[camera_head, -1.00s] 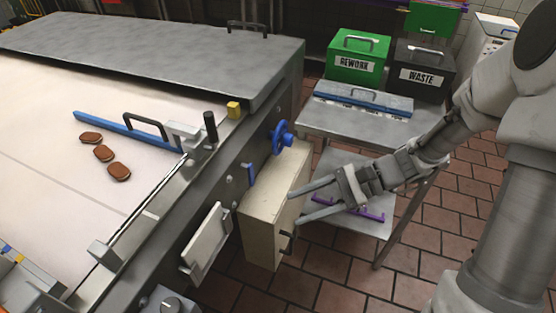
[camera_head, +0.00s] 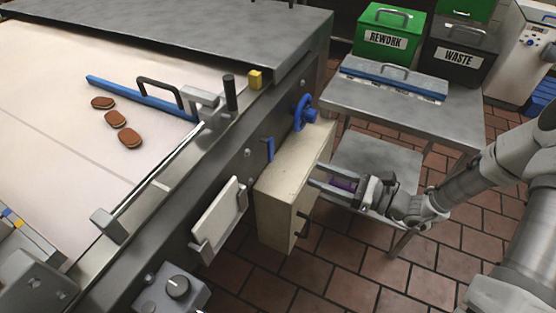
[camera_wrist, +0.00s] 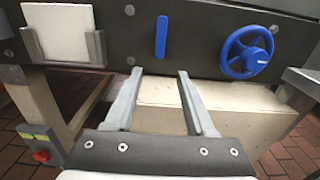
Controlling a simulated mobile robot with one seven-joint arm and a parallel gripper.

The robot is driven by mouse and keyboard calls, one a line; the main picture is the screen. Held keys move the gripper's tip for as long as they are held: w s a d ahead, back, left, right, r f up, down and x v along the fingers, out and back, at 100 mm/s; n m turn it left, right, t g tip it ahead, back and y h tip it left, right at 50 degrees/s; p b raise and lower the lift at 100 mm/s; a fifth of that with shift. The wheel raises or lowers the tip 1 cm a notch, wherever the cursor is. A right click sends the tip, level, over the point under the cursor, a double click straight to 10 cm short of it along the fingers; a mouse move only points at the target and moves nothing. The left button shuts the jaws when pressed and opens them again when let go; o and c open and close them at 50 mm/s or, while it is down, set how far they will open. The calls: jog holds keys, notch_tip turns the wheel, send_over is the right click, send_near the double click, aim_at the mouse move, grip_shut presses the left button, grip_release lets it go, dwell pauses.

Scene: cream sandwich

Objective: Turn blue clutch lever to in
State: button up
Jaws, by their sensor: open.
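The blue clutch lever (camera_head: 270,149) is a short flat bar on the dark side panel of the conveyor, above the cream box. It stands nearly upright. In the wrist view the lever (camera_wrist: 161,36) shows upright, ahead of and above the fingertips. My gripper (camera_head: 313,174) is open and empty, to the right of the lever and over the right side of the cream box. In the wrist view its two fingers (camera_wrist: 160,73) are spread apart, with the lever in line between them but farther off. Nothing touches the lever.
A blue handwheel (camera_head: 304,113) sits on the panel right of the lever. The cream box (camera_head: 285,190) juts out below both. A white plate in a holder (camera_head: 218,220) is left of the lever. A steel table (camera_head: 400,118) stands at the right.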

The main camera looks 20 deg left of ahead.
aim_at(272, 157)
jog(key=a, duration=0.4)
jog(key=a+b, duration=0.1)
jog(key=a, duration=0.3)
jog(key=w+a+b, duration=0.1)
jog(key=a, duration=0.3)
jog(key=shift+a, duration=0.2)
grip_shut()
dwell(0.9)
